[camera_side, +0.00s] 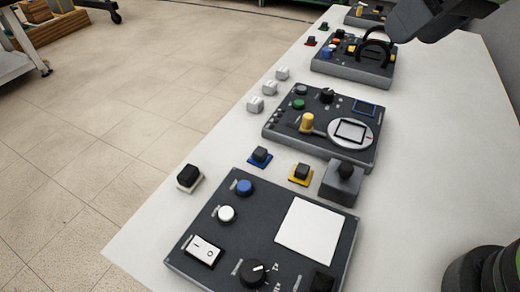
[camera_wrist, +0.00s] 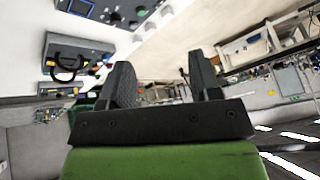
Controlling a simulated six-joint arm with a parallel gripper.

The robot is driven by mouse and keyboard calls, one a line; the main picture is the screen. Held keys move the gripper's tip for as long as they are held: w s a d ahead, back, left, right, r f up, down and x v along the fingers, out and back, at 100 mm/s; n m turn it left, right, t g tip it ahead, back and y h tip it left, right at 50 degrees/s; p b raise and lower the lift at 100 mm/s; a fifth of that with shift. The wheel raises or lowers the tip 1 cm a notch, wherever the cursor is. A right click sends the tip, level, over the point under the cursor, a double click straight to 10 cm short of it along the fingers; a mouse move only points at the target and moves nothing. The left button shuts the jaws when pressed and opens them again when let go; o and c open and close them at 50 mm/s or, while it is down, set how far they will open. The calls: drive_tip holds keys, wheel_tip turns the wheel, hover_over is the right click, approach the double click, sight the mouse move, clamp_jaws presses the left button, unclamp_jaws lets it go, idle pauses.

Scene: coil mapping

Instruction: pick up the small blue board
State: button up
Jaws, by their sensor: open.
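The small blue board (camera_side: 261,161) is a flat blue square with a dark block on top. In the side view it lies on the white table, between the front and middle control panels, left of a similar yellow board (camera_side: 299,181). I cannot make it out in the wrist view. My gripper (camera_wrist: 165,82) shows two dark fingers spread apart with nothing between them. In the side view a dark part of my arm hangs at the top right, far from the blue board; the fingertips are not clear there.
A front panel (camera_side: 222,247), a middle panel (camera_side: 285,129) and a back panel (camera_side: 335,69) with a black ring (camera_side: 362,42) line the table. A grey block with a knob (camera_side: 342,187) stands right of the yellow board. The table's right side (camera_side: 440,130) is mostly clear.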

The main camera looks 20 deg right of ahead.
drive_tip(key=w+a+f+n+g, duration=0.1)
drive_tip(key=w+a+f+n, duration=0.3)
drive_tip(key=w+a+f, duration=0.4)
drive_tip(key=n+g, duration=0.1)
drive_tip(key=n, duration=0.1)
hover_over(265, 153)
drive_tip(key=s+d, duration=0.2)
wheel_tip(265, 153, down, 14)
drive_tip(key=shift+w+a+f, duration=0.1)
drive_tip(key=shift+w, duration=0.05)
drive_tip(key=shift+x, duration=3)
drive_tip(key=shift+a, duration=0.1)
drive_tip(key=c, duration=1)
